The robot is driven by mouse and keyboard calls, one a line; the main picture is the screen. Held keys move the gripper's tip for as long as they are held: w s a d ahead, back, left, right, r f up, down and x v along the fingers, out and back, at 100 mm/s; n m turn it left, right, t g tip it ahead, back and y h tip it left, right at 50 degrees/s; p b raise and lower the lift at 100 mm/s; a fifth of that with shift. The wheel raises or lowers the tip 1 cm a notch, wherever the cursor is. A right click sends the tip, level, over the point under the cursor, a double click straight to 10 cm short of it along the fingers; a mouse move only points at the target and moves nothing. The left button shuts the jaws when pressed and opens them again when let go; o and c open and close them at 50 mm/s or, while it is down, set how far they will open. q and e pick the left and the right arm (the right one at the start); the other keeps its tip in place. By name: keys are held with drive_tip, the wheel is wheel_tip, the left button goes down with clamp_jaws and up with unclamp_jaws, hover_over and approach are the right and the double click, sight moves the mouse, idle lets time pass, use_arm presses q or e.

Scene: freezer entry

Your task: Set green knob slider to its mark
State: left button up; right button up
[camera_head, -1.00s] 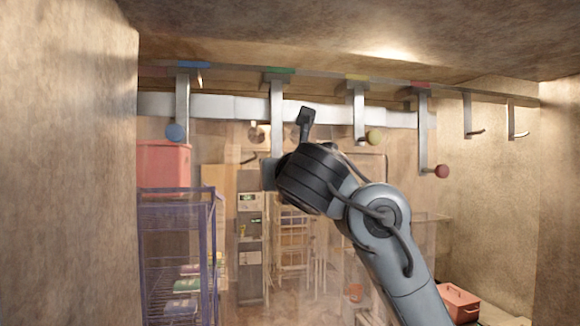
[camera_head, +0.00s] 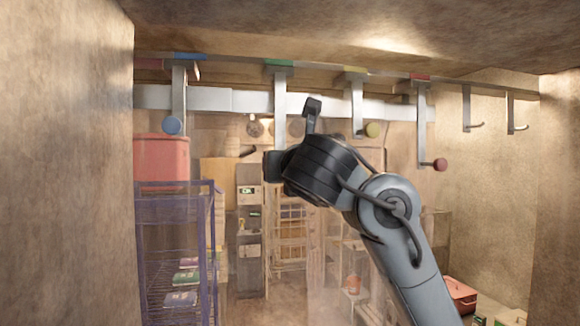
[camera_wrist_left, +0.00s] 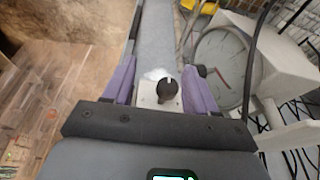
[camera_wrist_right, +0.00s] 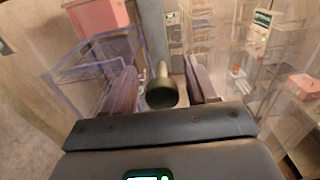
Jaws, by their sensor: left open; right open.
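The green-marked slider is a grey metal strip (camera_head: 280,100) hanging from the overhead rail, under a green patch (camera_head: 278,62). Its lower end is hidden behind my right gripper (camera_head: 274,166) in the head view. In the right wrist view a dark olive-green knob (camera_wrist_right: 161,93) sits between the spread fingers of my right gripper (camera_wrist_right: 164,92); I cannot tell whether they touch it. My left gripper (camera_wrist_left: 160,88) is open in its own wrist view, with a dark round knob (camera_wrist_left: 167,88) on a pale block seen between its fingers. It is out of the head view. The target mark is not clearly seen.
Along the rail hang sliders with a blue knob (camera_head: 172,126) to the left, and a yellow knob (camera_head: 373,130) and red knob (camera_head: 440,165) to the right. Two plain hooks (camera_head: 512,115) hang at far right. A purple rack (camera_head: 176,205) bears a red bin (camera_head: 161,158).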

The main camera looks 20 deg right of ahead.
drive_tip(key=b+v, duration=0.4)
drive_tip(key=v, duration=0.6)
drive_tip(key=shift+s+b, duration=0.2)
drive_tip(key=shift+b, duration=0.1)
